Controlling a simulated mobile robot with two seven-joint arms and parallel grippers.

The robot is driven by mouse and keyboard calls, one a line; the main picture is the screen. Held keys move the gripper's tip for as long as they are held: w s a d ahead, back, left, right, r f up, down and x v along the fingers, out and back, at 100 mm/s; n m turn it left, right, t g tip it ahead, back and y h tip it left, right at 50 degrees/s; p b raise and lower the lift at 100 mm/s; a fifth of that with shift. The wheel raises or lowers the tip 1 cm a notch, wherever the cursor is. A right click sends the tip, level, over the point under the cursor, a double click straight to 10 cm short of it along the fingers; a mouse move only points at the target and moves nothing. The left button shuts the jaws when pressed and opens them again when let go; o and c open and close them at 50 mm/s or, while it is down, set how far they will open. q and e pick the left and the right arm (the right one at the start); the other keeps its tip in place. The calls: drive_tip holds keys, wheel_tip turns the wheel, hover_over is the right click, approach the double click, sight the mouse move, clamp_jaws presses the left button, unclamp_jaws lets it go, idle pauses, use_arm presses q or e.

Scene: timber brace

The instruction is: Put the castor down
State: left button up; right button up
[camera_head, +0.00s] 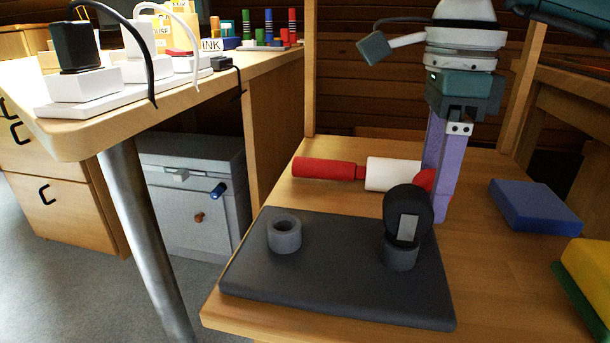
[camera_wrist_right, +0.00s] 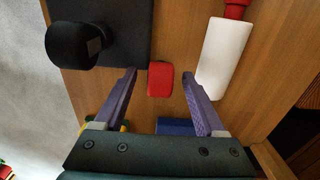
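The castor (camera_head: 402,205) is a black rounded wheel with a pale grey plate on its side. It stands upright at the right grey ring (camera_head: 401,257) on the dark grey base (camera_head: 330,290); how deep it sits is hidden. The castor also shows in the right wrist view (camera_wrist_right: 70,46), left of my fingers and apart from them. My right gripper (camera_head: 440,200), with purple fingers, is above the table just behind and right of the castor. In the right wrist view the fingers (camera_wrist_right: 160,72) are spread wide with nothing held. My left gripper is not in view.
A second grey ring (camera_head: 285,236) on the base is empty. A red block (camera_wrist_right: 160,80) lies below my right fingers. A red and white cylinder (camera_head: 390,173) lies behind the base. A blue block (camera_head: 535,205) and a yellow-green object (camera_head: 587,270) are at the right.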

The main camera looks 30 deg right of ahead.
clamp_jaws()
idle(0.4)
drive_tip(key=shift+r, duration=0.15)
